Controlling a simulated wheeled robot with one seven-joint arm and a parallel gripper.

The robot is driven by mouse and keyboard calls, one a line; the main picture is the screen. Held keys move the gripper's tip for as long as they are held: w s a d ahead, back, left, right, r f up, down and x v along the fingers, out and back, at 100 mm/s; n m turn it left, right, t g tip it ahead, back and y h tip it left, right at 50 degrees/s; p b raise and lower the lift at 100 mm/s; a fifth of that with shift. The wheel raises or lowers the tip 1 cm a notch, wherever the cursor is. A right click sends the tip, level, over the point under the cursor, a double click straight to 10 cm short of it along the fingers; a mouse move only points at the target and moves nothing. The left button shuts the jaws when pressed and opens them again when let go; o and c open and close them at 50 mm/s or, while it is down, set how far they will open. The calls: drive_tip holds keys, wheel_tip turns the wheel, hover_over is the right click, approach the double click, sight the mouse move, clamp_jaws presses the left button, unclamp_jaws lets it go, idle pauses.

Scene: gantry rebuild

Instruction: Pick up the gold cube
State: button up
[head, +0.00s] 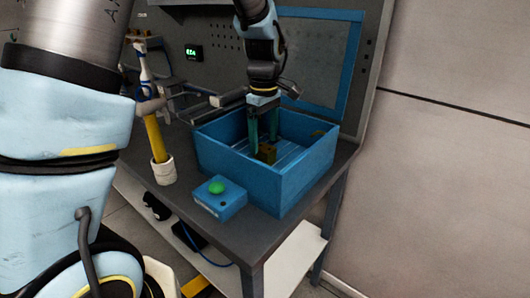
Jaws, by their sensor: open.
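The gold cube (267,153) lies inside the blue open box (304,182), on the box floor. The box stands on the dark table. My gripper (263,146) reaches down into the box from above, with its teal fingers open. The fingers are at or very near the cube, and one finger is in front of part of it. I cannot tell whether either finger touches the cube. The lower part of the cube is hard to make out.
A small blue box with a green button (216,187) stands in front of the blue box. A yellow-handled tool in a white holder (162,168) stands at the left. A grey perforated panel (225,50) with a green display rises behind the table (250,237).

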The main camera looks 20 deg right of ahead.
sight(265, 147)
drive_tip(key=shift+f+p, duration=0.7)
drive_tip(key=shift+f, duration=1.55)
clamp_jaws()
